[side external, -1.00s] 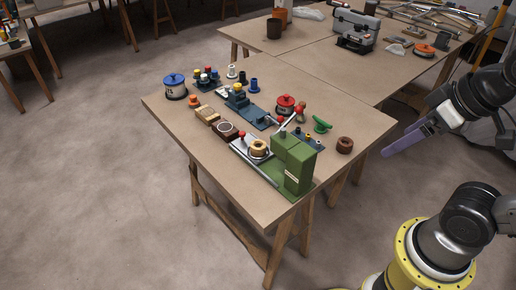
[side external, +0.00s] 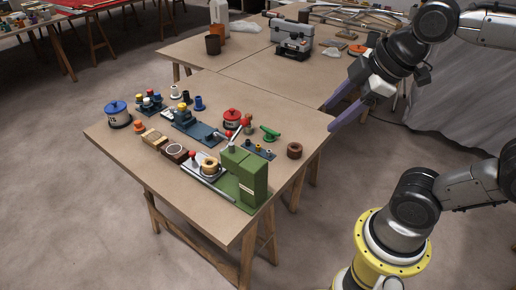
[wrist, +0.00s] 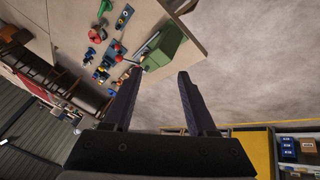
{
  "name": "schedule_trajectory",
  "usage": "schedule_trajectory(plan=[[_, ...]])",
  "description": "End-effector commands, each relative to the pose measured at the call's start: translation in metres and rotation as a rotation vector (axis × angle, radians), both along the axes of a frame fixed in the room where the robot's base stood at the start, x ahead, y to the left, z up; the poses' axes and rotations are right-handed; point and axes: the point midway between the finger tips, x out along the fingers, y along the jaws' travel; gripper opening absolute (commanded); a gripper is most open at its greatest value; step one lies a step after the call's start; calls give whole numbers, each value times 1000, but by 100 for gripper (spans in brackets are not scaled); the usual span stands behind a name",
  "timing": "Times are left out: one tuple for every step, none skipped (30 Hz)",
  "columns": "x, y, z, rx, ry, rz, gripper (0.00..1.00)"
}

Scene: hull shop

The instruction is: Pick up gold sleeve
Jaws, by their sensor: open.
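A gold ring-shaped piece (side external: 210,165), which looks like the gold sleeve, sits on a grey metal slide at the foot of a green press (side external: 243,180) near the table's front corner. It is too small to make out clearly in the wrist view, where the green press (wrist: 164,48) shows beyond the fingers. My gripper (side external: 338,108) is open and empty, with its purple fingers at the right corner of the table, well apart from the gold piece. In the wrist view the two fingers of my gripper (wrist: 159,76) stand apart with nothing between them.
On the table (side external: 130,155) stand a blue-lidded pot (side external: 118,114), a red-lidded pot (side external: 231,118), a brown ring (side external: 294,150), a green handle (side external: 270,133) and blue fixtures. A red-knobbed lever (side external: 241,124) rises beside the press. The table's left front is bare.

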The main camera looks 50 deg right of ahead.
Motion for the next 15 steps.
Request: schedule_trajectory(plan=[[15, -2, 9, -56, 11, 88, 57], [24, -3, 15, -90, 17, 144, 57], [37, -5, 21, -136, 27, 219, 57], [48, -6, 25, -169, 36, 274, 57], [59, -8, 28, -201, 46, 329, 57], [74, -11, 31, -243, 64, 403, 57], [87, -14, 32, -272, 78, 459, 57], [99, -17, 33, -300, 90, 514, 57], [115, -21, 33, -332, 108, 579, 57], [128, -24, 32, -354, 122, 626, 57], [140, -28, 30, -374, 137, 673, 57], [155, -33, 27, -397, 156, 732, 57], [167, -37, 23, -412, 170, 772, 57], [178, -41, 18, -425, 184, 813, 57], [194, -47, 11, -439, 202, 865, 57]])
